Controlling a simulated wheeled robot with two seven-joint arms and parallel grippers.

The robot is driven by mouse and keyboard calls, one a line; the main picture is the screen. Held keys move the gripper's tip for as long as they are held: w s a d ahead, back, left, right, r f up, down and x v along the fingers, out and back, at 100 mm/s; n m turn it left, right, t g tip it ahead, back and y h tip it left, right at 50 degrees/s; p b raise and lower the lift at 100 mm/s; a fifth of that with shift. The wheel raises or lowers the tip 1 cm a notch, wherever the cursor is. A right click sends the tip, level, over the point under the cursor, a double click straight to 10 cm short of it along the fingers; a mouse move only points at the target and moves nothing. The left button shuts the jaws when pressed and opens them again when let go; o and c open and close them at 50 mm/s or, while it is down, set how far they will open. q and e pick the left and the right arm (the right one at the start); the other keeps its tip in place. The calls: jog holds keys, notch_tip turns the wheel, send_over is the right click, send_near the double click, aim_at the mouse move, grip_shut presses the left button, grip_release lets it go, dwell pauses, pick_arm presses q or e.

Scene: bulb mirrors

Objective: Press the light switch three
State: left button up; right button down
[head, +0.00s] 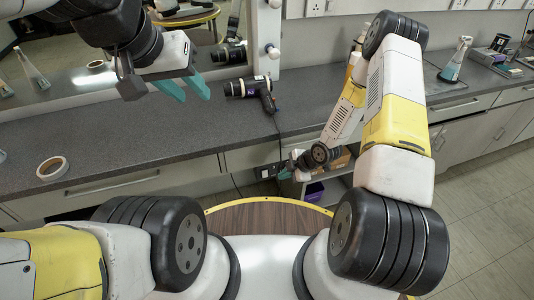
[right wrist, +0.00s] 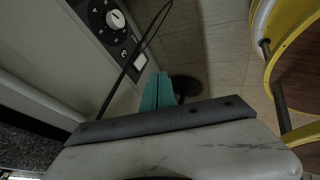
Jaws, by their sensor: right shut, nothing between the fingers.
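A dark panel in the right wrist view has a round white dial (right wrist: 116,20) and a small white rocker switch (right wrist: 140,62). No readable number marks a switch three. A dark panel with white parts (head: 267,172) also shows below the counter in the head view. My right gripper (head: 284,173) is low in front of the counter; its teal fingers (right wrist: 158,90) are together and empty, near the white switch. I cannot tell whether they touch it. My left gripper (head: 188,90) is open and empty above the counter.
A black hair dryer (head: 254,90) lies on the dark counter, with its cord hanging over the edge. A tape roll (head: 52,168) lies at left. A mirror (head: 100,70) with bulbs (head: 272,52) stands behind. A spray bottle (head: 456,60) is at right. A black cable crosses the panel.

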aim_at(263, 176)
jog(key=shift+w+a+f, duration=0.95)
jog(key=shift+w+f, duration=0.2)
jog(key=shift+f, duration=0.35)
jog(key=shift+w+a+f, duration=1)
jog(key=shift+w+f, duration=0.1)
jog(key=shift+f, duration=0.35)
jog(key=shift+w+a+f, duration=0.95)
jog(key=shift+w+f, duration=0.2)
jog(key=shift+f, duration=0.35)
jog(key=shift+w+a+f, duration=0.1)
jog(key=shift+w+f, duration=0.1)
jog(key=shift+r, duration=0.9)
